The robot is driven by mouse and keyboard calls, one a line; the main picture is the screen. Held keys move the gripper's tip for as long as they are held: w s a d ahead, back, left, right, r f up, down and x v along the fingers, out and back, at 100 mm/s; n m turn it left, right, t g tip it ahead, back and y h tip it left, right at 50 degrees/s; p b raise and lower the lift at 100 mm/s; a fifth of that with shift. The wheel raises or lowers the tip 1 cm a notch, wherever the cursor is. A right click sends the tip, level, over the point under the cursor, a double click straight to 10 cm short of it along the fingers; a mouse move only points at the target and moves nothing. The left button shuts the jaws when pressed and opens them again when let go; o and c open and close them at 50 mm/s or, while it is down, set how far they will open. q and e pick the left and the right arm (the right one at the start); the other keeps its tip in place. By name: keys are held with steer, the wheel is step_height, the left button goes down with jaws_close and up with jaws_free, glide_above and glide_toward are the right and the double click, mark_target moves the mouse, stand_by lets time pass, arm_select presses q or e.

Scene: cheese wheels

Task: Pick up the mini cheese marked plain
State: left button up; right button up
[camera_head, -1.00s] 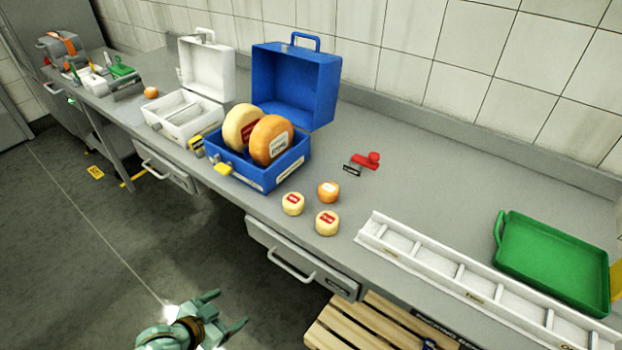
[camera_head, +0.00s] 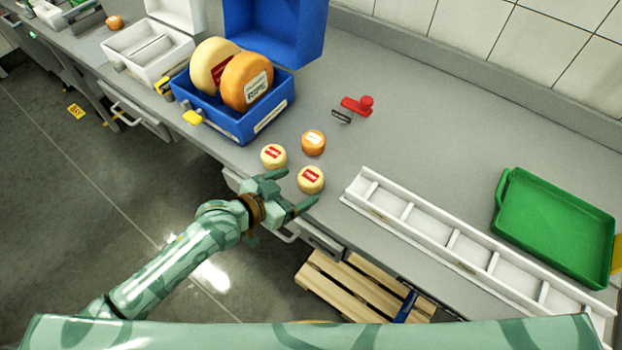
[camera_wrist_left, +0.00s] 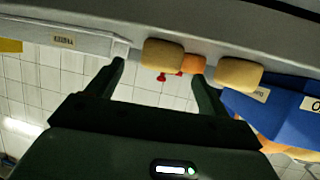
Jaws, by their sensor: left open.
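Three mini cheeses stand on the grey counter in front of the blue case. Two are pale with red labels: a left one (camera_head: 273,156) and a nearer right one (camera_head: 311,179). The third is orange with a pale label (camera_head: 313,143). The labels are too small to read, so I cannot tell which is marked plain. My left gripper (camera_head: 299,189) is open and empty at the counter's front edge, close to the nearer pale cheese. In the left wrist view, that cheese (camera_wrist_left: 162,53) appears beyond and between the open fingers (camera_wrist_left: 157,68). My right gripper is not in view.
The open blue case (camera_head: 236,128) with two large cheese wheels stands left of the mini cheeses. A white divided rack (camera_head: 381,209) and a green tray (camera_head: 507,226) lie to the right. A red stamp (camera_head: 358,105) lies behind. A wooden pallet (camera_head: 345,285) is below the counter.

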mark_target(301, 183)
arm_select(q)
steer(key=shift+w+d+f, duration=0.1)
steer(key=shift+w+d, duration=0.05)
steer(key=shift+d, duration=0.1)
steer(key=b+x, duration=0.1)
steer(key=x, duration=0.4)
steer(key=shift+w+a+f+b, duration=0.1)
steer(key=shift+w+f+b, duration=0.05)
steer(key=shift+b, duration=0.2)
steer(key=shift+c, duration=1)
steer(key=c, duration=0.9)
